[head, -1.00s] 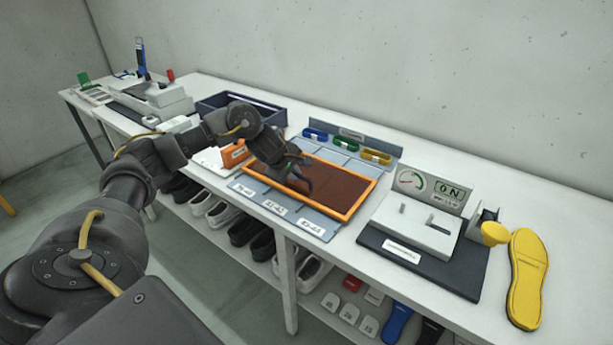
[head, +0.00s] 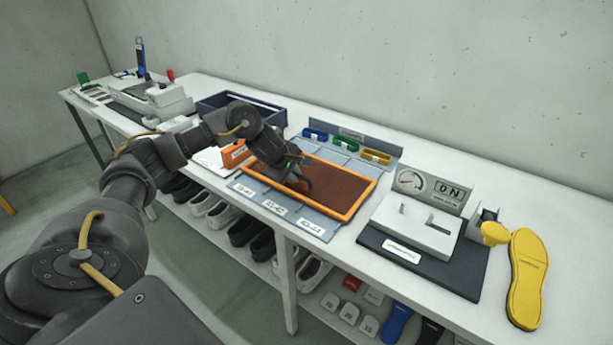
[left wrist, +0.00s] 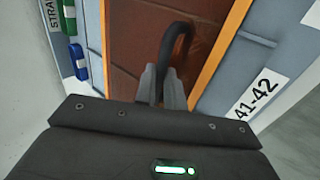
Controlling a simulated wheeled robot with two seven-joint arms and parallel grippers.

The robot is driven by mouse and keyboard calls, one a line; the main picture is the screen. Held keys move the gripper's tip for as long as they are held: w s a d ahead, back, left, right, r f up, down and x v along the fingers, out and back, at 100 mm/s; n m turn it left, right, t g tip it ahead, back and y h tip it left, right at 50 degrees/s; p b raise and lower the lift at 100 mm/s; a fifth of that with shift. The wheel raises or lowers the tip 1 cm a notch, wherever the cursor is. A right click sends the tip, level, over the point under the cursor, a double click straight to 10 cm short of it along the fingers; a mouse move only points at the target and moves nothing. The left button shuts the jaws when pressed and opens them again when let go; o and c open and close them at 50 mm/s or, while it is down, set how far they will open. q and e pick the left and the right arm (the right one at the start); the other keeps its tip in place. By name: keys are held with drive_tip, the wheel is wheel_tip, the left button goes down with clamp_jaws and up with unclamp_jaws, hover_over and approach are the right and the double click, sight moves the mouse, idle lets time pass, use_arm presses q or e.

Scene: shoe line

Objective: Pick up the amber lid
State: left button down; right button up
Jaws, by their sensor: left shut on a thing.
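The amber lid (head: 340,188) is a brown see-through panel in an orange frame. It lies flat over part of the blue-grey sorting tray (head: 316,226), and I cannot see a gap under it. My left gripper (head: 303,184) is over the lid's left part. In the left wrist view the gripper (left wrist: 162,84) is shut on the lid's dark curved handle (left wrist: 178,42), with the brown panel of the lid (left wrist: 134,38) beneath. The fingers hide the handle's lower part. My right gripper is not in view.
Blue, green and yellow strap pieces (head: 345,145) sit behind the lid. A press with a gauge (head: 412,222) and a yellow sole (head: 527,278) are to the right. A dark blue bin (head: 272,107) is behind my arm.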

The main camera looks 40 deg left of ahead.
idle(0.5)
use_arm(q)
drive_tip(key=shift+r, duration=0.55)
drive_tip(key=r, duration=0.1)
drive_tip(key=r+b, duration=0.1)
drive_tip(key=r, duration=0.1)
drive_tip(key=shift+s+a, duration=0.25)
drive_tip(key=shift+a, duration=0.05)
drive_tip(key=s+a+r, duration=0.7)
drive_tip(key=s+r, duration=0.2)
drive_tip(key=s, duration=0.1)
drive_tip(key=shift+s+a, duration=0.2)
drive_tip(key=shift+s, duration=0.2)
